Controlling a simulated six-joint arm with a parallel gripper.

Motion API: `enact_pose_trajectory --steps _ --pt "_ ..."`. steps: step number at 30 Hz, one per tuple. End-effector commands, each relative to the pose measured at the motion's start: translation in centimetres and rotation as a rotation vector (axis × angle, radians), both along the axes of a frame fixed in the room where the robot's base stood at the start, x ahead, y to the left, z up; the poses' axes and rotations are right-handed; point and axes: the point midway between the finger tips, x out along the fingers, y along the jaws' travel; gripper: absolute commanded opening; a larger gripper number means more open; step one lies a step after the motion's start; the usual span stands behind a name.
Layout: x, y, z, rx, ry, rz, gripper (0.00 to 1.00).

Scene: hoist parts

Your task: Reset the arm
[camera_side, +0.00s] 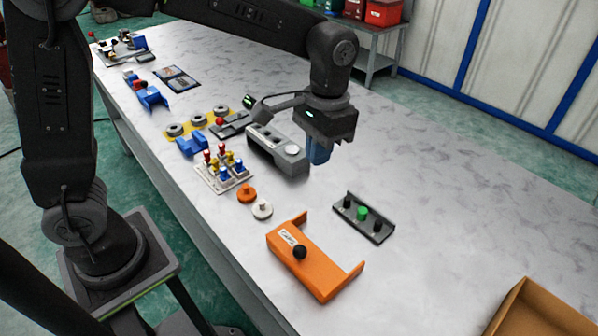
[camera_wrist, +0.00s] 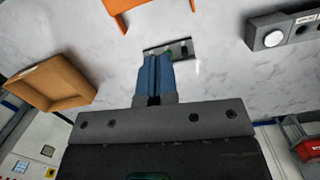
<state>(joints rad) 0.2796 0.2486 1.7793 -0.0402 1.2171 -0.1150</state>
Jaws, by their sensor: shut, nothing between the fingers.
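My gripper (camera_side: 318,152) hangs above the marble-look table in the side view, with its blue fingers pointing down. In the wrist view the blue fingers of my gripper (camera_wrist: 154,62) are pressed together and hold nothing. In the side view it is to the right of the grey block with a round white top (camera_side: 283,153) and behind the dark plate with a green knob (camera_side: 362,215). The fingers look clear of the table surface.
An orange bracket (camera_side: 318,275) with a black knob lies at the table's front. An open cardboard box (camera_side: 545,308) is at lower right. Red and blue pegs (camera_side: 222,170) and several other parts line the left side.

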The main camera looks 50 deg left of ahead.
Motion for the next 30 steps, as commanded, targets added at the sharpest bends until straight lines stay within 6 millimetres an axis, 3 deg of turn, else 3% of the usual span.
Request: enact_pose_trajectory --steps 3,9,18,24,30 --pt "-2.5 2.8 3.0 -0.022 -0.108 0.032 0.00" --pt "-7.0 6.5 5.7 -0.039 -0.280 0.076 0.00" --pt "-13.5 10.3 6.1 -0.032 -0.516 0.133 0.00" --pt "-15.3 11.1 5.5 -0.022 -0.592 0.149 0.00" --pt "-15.5 11.2 5.4 -0.021 -0.599 0.150 0.00"
